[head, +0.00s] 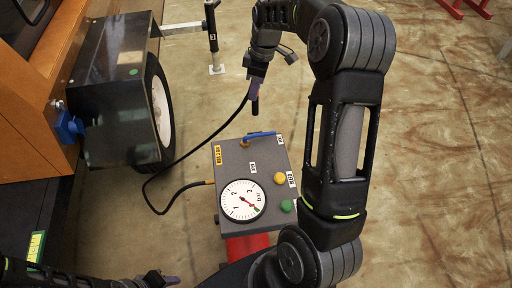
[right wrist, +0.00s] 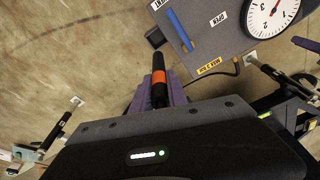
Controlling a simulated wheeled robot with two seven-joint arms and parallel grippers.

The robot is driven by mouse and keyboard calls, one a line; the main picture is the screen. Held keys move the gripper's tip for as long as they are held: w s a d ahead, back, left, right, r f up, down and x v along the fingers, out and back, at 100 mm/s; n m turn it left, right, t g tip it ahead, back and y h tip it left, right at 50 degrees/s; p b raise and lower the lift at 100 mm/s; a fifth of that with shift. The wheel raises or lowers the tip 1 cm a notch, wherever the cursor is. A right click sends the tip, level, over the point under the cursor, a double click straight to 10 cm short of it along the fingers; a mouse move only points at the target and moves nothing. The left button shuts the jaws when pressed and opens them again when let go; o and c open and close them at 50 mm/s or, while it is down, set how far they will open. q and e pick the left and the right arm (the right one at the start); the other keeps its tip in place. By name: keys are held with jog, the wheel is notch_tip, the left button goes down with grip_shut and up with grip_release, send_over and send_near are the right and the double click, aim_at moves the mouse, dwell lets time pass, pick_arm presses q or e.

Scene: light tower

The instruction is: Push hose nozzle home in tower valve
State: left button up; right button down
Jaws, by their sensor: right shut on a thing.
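My right gripper (head: 257,85) is shut on the hose nozzle, a dark rod (head: 255,106) that points down toward the grey control box. In the right wrist view the nozzle (right wrist: 159,78) is black with an orange band, between purple fingers (right wrist: 158,98). A black square part (right wrist: 155,38) sits at the box edge just beyond the nozzle tip; a gap shows between them. The box (head: 238,162) carries a blue valve lever (head: 259,135) with a brass fitting. A black hose (head: 205,140) loops left of the box. My left gripper (head: 165,280) is at the bottom edge, its jaws unclear.
The box has a round gauge (head: 242,200), a yellow button (head: 280,178) and a green button (head: 287,205). A dark trailer housing with a wheel (head: 162,108) stands at left. A black outrigger leg (head: 212,35) stands at the top.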

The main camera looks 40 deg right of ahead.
jog(key=shift+f, duration=0.1)
notch_tip(320, 180, down, 13)
jog(key=shift+f+b, duration=0.2)
jog(key=shift+b, duration=0.2)
notch_tip(320, 180, down, 4)
jog(key=shift+f, duration=0.1)
dwell(0.4)
